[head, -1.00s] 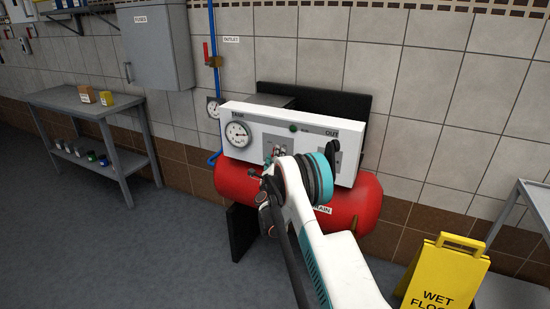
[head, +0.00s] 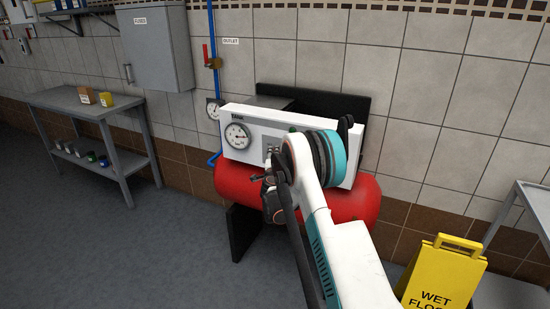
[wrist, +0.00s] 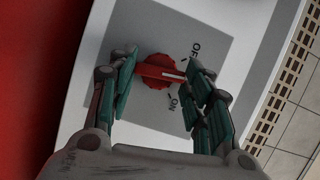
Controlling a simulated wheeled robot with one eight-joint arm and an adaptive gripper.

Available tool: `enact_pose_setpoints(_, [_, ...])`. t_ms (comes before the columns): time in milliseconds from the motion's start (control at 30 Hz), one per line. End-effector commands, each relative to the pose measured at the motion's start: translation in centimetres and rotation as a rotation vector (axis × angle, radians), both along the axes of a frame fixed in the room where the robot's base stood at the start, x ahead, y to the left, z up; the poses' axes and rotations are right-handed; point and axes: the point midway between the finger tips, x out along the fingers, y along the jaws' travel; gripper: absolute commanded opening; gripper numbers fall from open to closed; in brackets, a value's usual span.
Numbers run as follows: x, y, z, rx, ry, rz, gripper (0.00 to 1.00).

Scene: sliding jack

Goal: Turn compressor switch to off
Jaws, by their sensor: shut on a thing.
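The compressor shows in the head view as a red tank (head: 232,182) under a white control panel (head: 225,150). In the wrist view the red round switch (wrist: 153,76) sits on a grey plate (wrist: 150,25) with OFF and ON labels. Its white pointer mark lies between the two labels. My gripper (wrist: 162,66) has its green-padded fingers on either side of the switch and is shut on it. In the head view my arm hides the switch and most of the fingers.
A yellow wet floor sign (head: 440,275) stands at the lower right, near my arm. A grey shelf table (head: 75,105) stands at the left wall. A blue pipe (head: 212,40) with a red valve handle (head: 206,54) runs up the wall.

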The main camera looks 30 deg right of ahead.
Motion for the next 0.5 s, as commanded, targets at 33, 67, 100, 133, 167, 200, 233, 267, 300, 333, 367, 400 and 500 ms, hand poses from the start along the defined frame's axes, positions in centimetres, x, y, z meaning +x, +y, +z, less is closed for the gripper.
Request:
enact_pose_setpoints(33, [0.06, 0.10, 0.22, -0.022, 0.029, 0.001, 0.22])
enact_pose_setpoints(67, [0.06, 0.10, 0.24, -0.037, 0.049, 0.001, 0.22])
enact_pose_setpoints(100, [0.08, 0.10, 0.25, -0.057, 0.075, 0.001, 0.22])
enact_pose_setpoints(133, [0.10, 0.12, 0.28, -0.071, 0.093, 0.001, 0.22])
enact_pose_setpoints(167, [0.11, 0.14, 0.30, -0.087, 0.112, 0.001, 0.22])
enact_pose_setpoints(200, [0.12, 0.16, 0.31, -0.107, 0.139, 0.002, 0.22])
enact_pose_setpoints(233, [0.11, 0.16, 0.33, -0.122, 0.159, 0.001, 0.22])
enact_pose_setpoints(267, [0.12, 0.16, 0.36, -0.139, 0.179, 0.001, 0.22])
enact_pose_setpoints(300, [0.14, 0.19, 0.39, -0.159, 0.205, 0.002, 0.22])
enact_pose_setpoints(333, [0.15, 0.21, 0.42, -0.175, 0.225, 0.002, 0.22])
enact_pose_setpoints(367, [0.16, 0.20, 0.44, -0.192, 0.245, 0.002, 0.22])
enact_pose_setpoints(400, [0.18, 0.23, 0.46, -0.211, 0.271, 0.001, 0.22])
enact_pose_setpoints(500, [0.19, 0.23, 0.48, -0.261, 0.333, 0.002, 0.22])
